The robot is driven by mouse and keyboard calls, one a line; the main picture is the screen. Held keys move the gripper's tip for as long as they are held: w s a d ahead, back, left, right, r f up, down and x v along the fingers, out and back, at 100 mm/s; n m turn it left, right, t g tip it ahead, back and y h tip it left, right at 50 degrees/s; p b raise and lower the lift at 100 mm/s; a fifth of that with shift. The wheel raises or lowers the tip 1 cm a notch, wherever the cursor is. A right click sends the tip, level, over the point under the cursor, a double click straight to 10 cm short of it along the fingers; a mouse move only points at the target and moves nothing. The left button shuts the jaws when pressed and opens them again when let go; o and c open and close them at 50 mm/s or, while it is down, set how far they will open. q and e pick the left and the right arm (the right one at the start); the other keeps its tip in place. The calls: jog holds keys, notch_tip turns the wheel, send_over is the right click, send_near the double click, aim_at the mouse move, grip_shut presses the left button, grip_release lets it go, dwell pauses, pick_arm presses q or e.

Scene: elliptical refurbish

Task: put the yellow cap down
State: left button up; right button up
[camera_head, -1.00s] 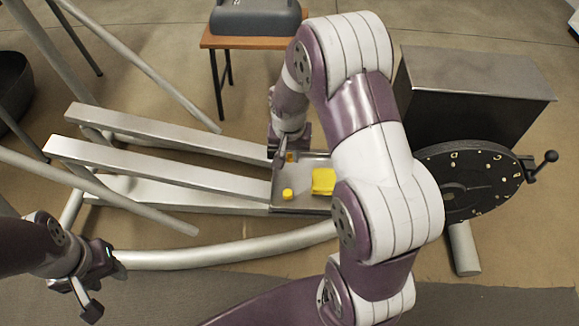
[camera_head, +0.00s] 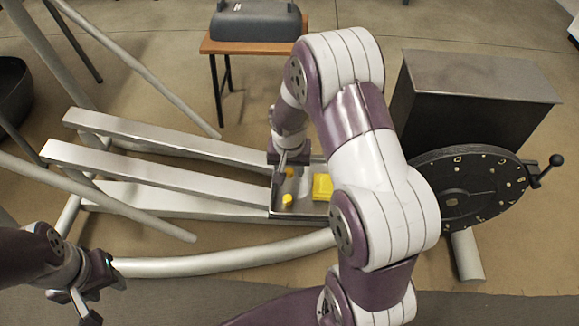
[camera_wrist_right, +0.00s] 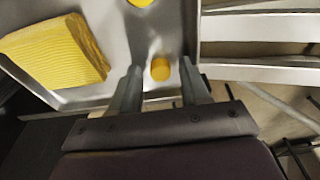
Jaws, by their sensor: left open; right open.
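A yellow cap (camera_head: 289,172) is in the metal tray (camera_head: 306,212) of the exercise machine, just below my right gripper (camera_head: 293,160). In the right wrist view this cap (camera_wrist_right: 160,68) shows between the two spread fingers (camera_wrist_right: 160,75), with gaps on both sides. A second yellow cap (camera_head: 286,200) stands nearer the tray's front left corner; it is cut by the top edge of the wrist view (camera_wrist_right: 140,2). My left gripper (camera_head: 105,298) is open and empty at the lower left, away from the tray.
A ribbed yellow block (camera_head: 322,187) lies in the tray to the right of the caps. Two metal rails (camera_head: 170,167) run left from the tray. A black disc with a crank (camera_head: 470,190) and a dark box (camera_head: 470,100) stand to the right.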

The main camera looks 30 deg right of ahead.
notch_tip(320, 180, up, 12)
jog(key=s+a+p, duration=0.1)
jog(key=s+p, duration=0.1)
jog(key=p, duration=0.3)
jog(key=s+a+r+n+y, duration=0.1)
jog(key=s+a+n, duration=0.25)
jog(key=s, duration=0.25)
jog(key=s+a+r+n, duration=0.1)
jog(key=s+a+n, duration=0.2)
jog(key=s+a, duration=0.15)
notch_tip(320, 180, up, 31)
jog(key=d+p, duration=0.1)
jog(key=p, duration=3)
jog(key=shift+s+r+p, duration=0.2)
jog(key=shift+s+p, duration=0.15)
jog(key=shift+s, duration=0.05)
